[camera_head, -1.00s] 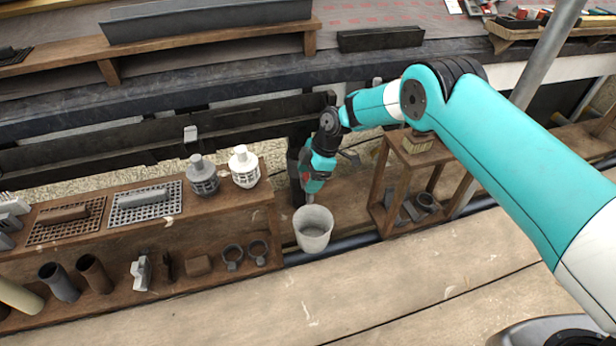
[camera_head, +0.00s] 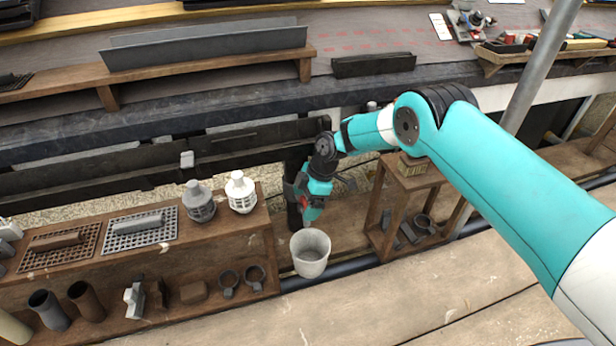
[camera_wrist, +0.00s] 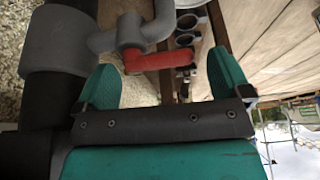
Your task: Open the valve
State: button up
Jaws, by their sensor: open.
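The valve shows in the wrist view as a grey fitting (camera_wrist: 130,33) on a dark vertical pipe, with a red lever handle (camera_wrist: 160,61) pointing right. My gripper (camera_wrist: 168,78) is open, with one teal finger on each side in the picture. The red handle lies just beyond the fingertips, between them in the picture; I cannot tell whether they touch it.
A wooden shelf (camera_head: 215,235) with grates, caps and pipe fittings stands left of the bucket. A small wooden stand (camera_head: 415,180) is to its right. A dark gutter (camera_head: 260,135) runs behind my gripper. Planks (camera_head: 430,300) in front are clear.

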jog(key=shift+s+a+r+m+t+p, duration=0.1)
jog(key=shift+a+r+m+t+p, duration=0.15)
jog(key=shift+m, duration=0.25)
jog(key=shift+m+t+p, duration=0.15)
jog(key=shift+m+p, duration=0.2)
jog(key=shift+m, duration=0.15)
jog(key=shift+a+m+t, duration=0.2)
jog(key=shift+m+t, duration=0.1)
jog(key=shift+m, duration=0.6)
jog(key=m, duration=0.1)
jog(key=m+t, duration=0.1)
jog(key=m, duration=0.1)
jog(key=a+m, duration=0.1)
jog(key=shift+f+m+t, duration=0.3)
jog(key=shift+m+t, duration=0.1)
jog(key=s+d+r+m+h+p, duration=0.1)
jog(key=s+r+m+p, duration=0.1)
jog(key=r, duration=0.8)
jog(key=s+d+r+m+p, duration=0.1)
jog(key=s+r+m+p, duration=0.2)
jog(key=r, duration=0.8)
jog(key=s+d+r+m+t+h+p, duration=0.1)
jog(key=s+d+r+m+p, duration=0.1)
jog(key=r+p, duration=0.4)
notch_tip(320, 180, up, 5)
jog(key=shift+s+r+m+h, duration=0.25)
jog(key=shift+s+m, duration=0.3)
jog(key=shift+m, duration=0.45)
